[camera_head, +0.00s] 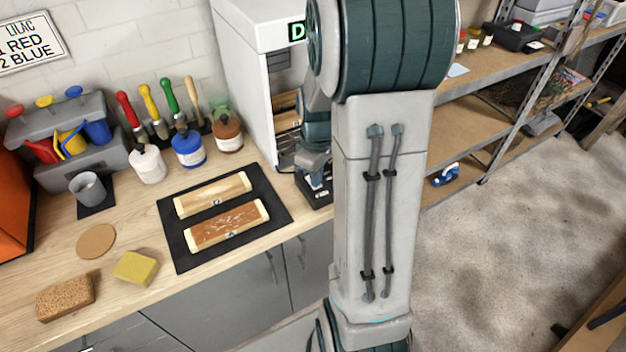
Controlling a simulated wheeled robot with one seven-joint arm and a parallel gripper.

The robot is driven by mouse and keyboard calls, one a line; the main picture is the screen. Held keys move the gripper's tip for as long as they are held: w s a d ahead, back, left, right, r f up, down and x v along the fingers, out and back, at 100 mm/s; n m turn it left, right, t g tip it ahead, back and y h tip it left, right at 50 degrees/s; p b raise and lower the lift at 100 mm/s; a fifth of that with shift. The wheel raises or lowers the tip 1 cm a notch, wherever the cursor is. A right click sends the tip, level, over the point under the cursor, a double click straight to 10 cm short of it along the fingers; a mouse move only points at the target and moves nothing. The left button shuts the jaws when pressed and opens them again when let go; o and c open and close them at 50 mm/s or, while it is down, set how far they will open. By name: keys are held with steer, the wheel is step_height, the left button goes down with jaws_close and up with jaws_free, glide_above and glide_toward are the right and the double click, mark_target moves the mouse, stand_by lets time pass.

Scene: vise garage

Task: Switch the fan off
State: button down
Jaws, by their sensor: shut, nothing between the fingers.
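A white cabinet (246,62) stands at the back of the counter, with a dark panel lettered in green, of which only a "D" shows. Its front is open and lit inside. I cannot make out a fan or a marked fan switch; my arm covers much of the cabinet's right side. My wrist hangs in front of the opening. My gripper (317,184) is small and dark, low by the cabinet's front right, and shut with nothing in it. A black block-like shape (315,199) lies just below it; I cannot tell whether they touch.
Two wooden pieces (212,194) lie on a black mat (183,258) left of the gripper. Several bottles (188,150) and tool handles stand behind. A sponge (136,268) and brown block (65,298) lie front left. Shelves (492,135) stand right; the floor (480,260) before them is clear.

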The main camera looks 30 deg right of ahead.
steer(key=shift+r, duration=0.1)
step_height(320, 180, up, 7)
steer(key=p, duration=0.5)
stand_by(0.7)
steer(key=s+a+r+m+t, duration=0.3)
steer(key=s+a+r+m, duration=0.3)
steer(key=s+a+r, duration=0.6)
steer(key=shift+s+t, duration=0.3)
steer(key=shift+t, duration=0.1)
steer(key=shift+r, duration=0.1)
